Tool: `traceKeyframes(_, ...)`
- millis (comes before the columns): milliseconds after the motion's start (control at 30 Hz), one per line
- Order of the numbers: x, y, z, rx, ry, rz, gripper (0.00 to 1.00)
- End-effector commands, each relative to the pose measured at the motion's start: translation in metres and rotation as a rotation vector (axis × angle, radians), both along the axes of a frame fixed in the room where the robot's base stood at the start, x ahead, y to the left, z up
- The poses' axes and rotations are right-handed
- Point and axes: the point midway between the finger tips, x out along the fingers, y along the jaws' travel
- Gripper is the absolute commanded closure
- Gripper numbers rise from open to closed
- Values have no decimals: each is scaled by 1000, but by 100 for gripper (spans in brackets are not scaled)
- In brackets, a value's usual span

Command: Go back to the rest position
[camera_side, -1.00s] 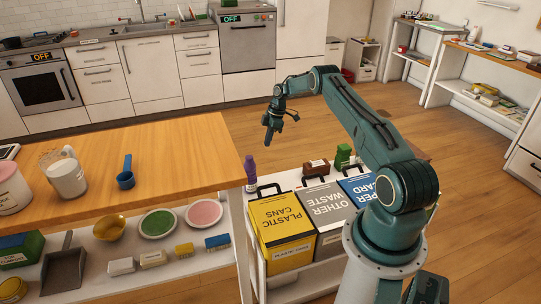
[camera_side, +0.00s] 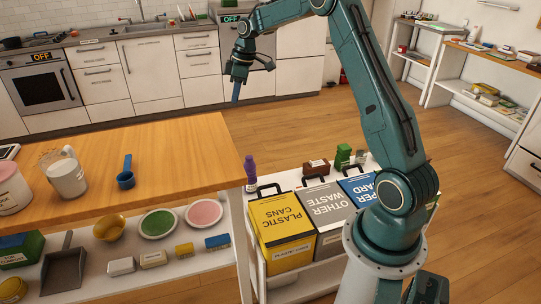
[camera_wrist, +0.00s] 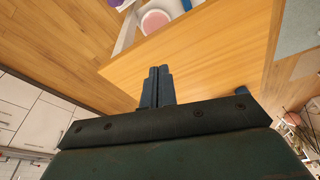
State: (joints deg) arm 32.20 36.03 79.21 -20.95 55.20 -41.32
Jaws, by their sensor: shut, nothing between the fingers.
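My gripper (camera_side: 237,92) hangs in the air with its fingers pointing down, above and beyond the far right corner of the wooden worktop in the side view. Its fingers are together and hold nothing. The wrist view shows the closed fingertips (camera_wrist: 159,72) over the wooden worktop (camera_wrist: 195,62). My arm is raised, with its base at the lower right of the side view.
The worktop (camera_side: 150,140) carries a pink jar (camera_side: 12,188), a glass mug (camera_side: 66,176) and a blue scoop (camera_side: 126,176). Yellow (camera_side: 283,228), grey (camera_side: 326,212) and blue (camera_side: 361,188) bins stand at right. A purple bottle (camera_side: 250,170) is near the worktop's corner. Floor beyond is clear.

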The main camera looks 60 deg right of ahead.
Motion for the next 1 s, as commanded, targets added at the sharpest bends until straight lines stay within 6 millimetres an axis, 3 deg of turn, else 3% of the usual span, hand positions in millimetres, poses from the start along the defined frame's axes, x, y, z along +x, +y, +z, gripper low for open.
traceKeyframes(200,-21,48,48,-15,-21,-54,100)
traceKeyframes(500,-63,107,96,-24,-52,-134,100)
traceKeyframes(733,-104,148,122,-24,-82,-192,100)
traceKeyframes(1000,-159,187,138,-16,-119,-263,100)
